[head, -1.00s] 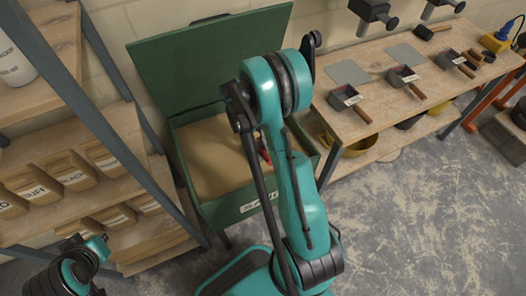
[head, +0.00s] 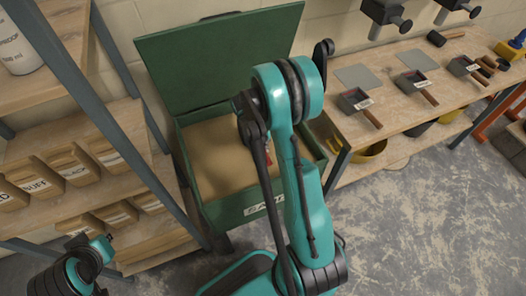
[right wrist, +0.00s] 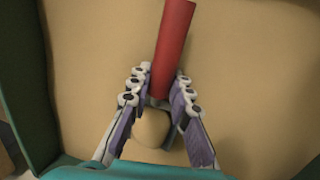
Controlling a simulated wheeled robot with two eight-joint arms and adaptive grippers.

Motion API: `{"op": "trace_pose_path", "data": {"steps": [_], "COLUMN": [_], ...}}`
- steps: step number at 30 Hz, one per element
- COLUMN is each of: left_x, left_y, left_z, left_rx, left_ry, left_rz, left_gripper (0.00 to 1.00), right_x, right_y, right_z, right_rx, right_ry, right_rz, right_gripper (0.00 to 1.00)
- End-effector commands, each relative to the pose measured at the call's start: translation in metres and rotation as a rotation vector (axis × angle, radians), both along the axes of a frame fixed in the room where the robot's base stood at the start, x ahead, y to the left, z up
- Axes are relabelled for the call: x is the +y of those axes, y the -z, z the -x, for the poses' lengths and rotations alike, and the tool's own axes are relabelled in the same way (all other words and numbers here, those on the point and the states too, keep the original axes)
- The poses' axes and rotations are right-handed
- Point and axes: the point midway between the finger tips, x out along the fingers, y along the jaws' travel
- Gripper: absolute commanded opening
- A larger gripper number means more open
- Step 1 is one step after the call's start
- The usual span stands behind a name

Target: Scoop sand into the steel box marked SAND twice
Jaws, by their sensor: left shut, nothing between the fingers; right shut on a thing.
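The green chest (head: 222,218) holds a bed of sand (head: 212,160), its lid raised. Its front label seems to read SAND. Small steel boxes with labels and wooden handles stand on the bench: one nearest (head: 354,100), one in the middle (head: 411,82), one farther (head: 463,66). Their labels are too small to read. In the right wrist view my right gripper (right wrist: 160,100) is shut on the red handle (right wrist: 173,45) over the sand. A rounded sand-coloured shape shows between the fingers. My arm mostly hides this gripper in the head view. My left gripper (head: 92,243) is shut and empty, low at left.
A wooden shelf rack (head: 45,215) with labelled boxes stands left of the chest. The bench (head: 440,100) runs along the wall at right, with grey plates and a yellow tub (head: 368,154) below it. The floor (head: 420,220) at right is open.

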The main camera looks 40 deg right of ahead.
Motion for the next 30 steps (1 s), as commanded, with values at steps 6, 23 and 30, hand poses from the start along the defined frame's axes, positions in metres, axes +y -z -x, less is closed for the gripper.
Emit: {"op": "trace_pose_path", "data": {"steps": [6,23,30], "left_x": [0.000,0.000,0.000], "left_y": [-0.020,-0.054,-0.069], "left_z": [-0.001,-0.001,-0.001], "left_rx": [-0.001,-0.001,0.000], "left_ry": [0.000,0.000,0.000], "left_rz": [0.000,0.000,0.000], "left_gripper": [0.00,0.00,0.00], "right_x": [0.001,0.004,0.005], "right_y": [-0.028,-0.079,-0.100], "right_z": [0.004,0.016,0.024], "right_rx": [-0.064,-0.128,-0.127], "right_ry": [0.001,0.000,0.001], "right_rz": [0.017,0.032,0.032], "right_gripper": [0.00,0.00,0.00]}}
